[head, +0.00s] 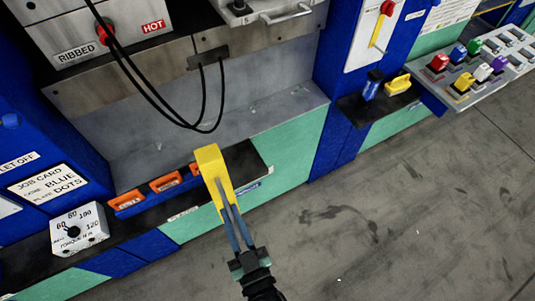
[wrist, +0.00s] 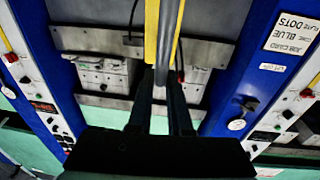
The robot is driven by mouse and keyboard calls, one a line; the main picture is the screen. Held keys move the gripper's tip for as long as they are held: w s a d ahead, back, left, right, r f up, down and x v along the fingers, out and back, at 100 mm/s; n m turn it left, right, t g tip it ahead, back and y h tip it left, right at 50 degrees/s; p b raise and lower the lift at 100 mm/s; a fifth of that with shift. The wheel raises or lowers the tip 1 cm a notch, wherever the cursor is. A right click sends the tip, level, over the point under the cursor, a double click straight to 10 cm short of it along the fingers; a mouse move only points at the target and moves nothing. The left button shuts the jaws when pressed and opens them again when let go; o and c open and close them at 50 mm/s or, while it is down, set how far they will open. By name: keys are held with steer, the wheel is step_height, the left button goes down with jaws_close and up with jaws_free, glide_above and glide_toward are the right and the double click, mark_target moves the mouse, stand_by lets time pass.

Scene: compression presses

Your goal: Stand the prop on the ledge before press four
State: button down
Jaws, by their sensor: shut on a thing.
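A yellow prop (head: 209,162) is in my gripper (head: 226,193), which is shut on its lower part. The prop is held over the front edge of a dark ledge (head: 243,160) below the open press; I cannot tell whether it touches the ledge. In the wrist view, yellow parts of the prop (wrist: 152,35) rise above my gripper's fingers (wrist: 161,78). No press number is readable.
Orange blocks (head: 127,201) stand along the ledge left of the prop. A white dial box (head: 79,228) is farther left. Black cables (head: 205,100) hang above. A side shelf (head: 378,118) holds a blue and a yellow item. The grey floor (head: 400,210) is clear.

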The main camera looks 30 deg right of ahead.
steer(key=d+r+t+h+b, duration=0.1)
steer(key=d+r+t+b, duration=0.1)
steer(key=d, duration=0.8)
steer(key=shift+w+r+m, duration=0.2)
steer(key=shift+r+m, duration=0.2)
steer(key=shift+r, duration=0.15)
steer(key=shift+d+t, duration=0.1)
steer(key=shift+t, duration=0.2)
steer(key=w+f+b, duration=0.2)
steer(key=w+b, duration=0.3)
steer(key=w, duration=0.2)
steer(key=w+f+b, duration=0.2)
steer(key=w+b, duration=0.3)
steer(key=w, duration=0.2)
steer(key=shift+a+f, duration=0.35)
steer(key=shift+f, duration=0.05)
stand_by(0.5)
